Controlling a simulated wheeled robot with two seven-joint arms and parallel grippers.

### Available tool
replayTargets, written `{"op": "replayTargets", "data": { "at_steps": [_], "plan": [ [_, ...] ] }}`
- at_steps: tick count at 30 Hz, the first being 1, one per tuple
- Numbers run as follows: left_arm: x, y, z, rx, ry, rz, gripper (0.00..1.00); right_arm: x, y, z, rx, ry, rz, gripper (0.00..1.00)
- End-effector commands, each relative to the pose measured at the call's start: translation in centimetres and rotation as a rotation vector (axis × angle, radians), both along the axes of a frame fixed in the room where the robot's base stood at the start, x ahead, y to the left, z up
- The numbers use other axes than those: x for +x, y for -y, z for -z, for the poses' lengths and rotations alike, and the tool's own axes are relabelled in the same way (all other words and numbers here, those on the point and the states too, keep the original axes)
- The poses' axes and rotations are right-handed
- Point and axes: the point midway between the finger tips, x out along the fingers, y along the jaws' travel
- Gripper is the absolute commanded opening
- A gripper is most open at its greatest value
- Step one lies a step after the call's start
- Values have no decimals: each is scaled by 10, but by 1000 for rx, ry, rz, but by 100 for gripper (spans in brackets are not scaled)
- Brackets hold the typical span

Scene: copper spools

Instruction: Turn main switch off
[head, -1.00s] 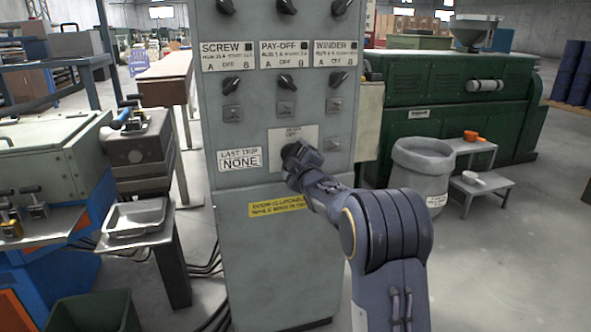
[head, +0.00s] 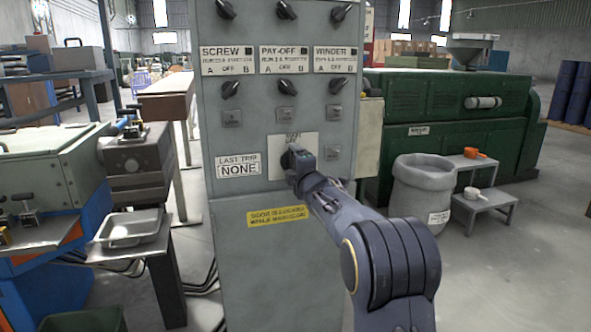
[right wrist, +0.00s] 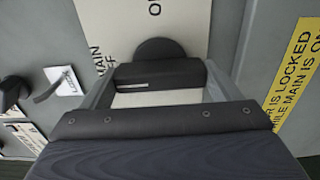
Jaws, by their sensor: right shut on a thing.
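The grey control cabinet (head: 235,240) stands upright in front of me in the head view. Its main switch is a black rotary knob (right wrist: 160,72) on a pale plate (right wrist: 140,20) marked "MAIN" and "OFF", the lettering partly cut off. The plate also shows in the head view (head: 305,139), with the knob mostly hidden by my gripper. My right gripper (head: 298,162) is at the plate, shut on the switch's bar handle, with a finger on either side of it in the right wrist view (right wrist: 158,92). My left gripper is not in view.
Several smaller black knobs (head: 285,88) sit above the plate. A "LAST TRIP NONE" label (head: 239,167) is left of it and a yellow lock notice (head: 281,216) below. A metal tray (head: 130,230) stands at left, a grey bin (head: 425,185) at right. The floor at right is open.

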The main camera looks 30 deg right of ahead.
Motion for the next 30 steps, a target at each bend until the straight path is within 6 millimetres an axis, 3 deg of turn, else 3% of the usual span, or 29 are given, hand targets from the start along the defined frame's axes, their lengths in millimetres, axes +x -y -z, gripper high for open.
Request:
{"op": "replayTargets", "data": {
  "at_steps": [12,13,16,24,30],
  "plan": [
    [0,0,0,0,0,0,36,0,-1,1,-12,-6,-2,61],
    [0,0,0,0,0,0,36,0,-1,1,-12,-6,-2,88],
    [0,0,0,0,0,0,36,0,-1,1,-10,-5,-2,100],
    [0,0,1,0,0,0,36,-2,-2,0,-9,-2,-2,100],
    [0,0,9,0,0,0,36,-30,-9,2,-4,-1,-4,100]
  ]
}}
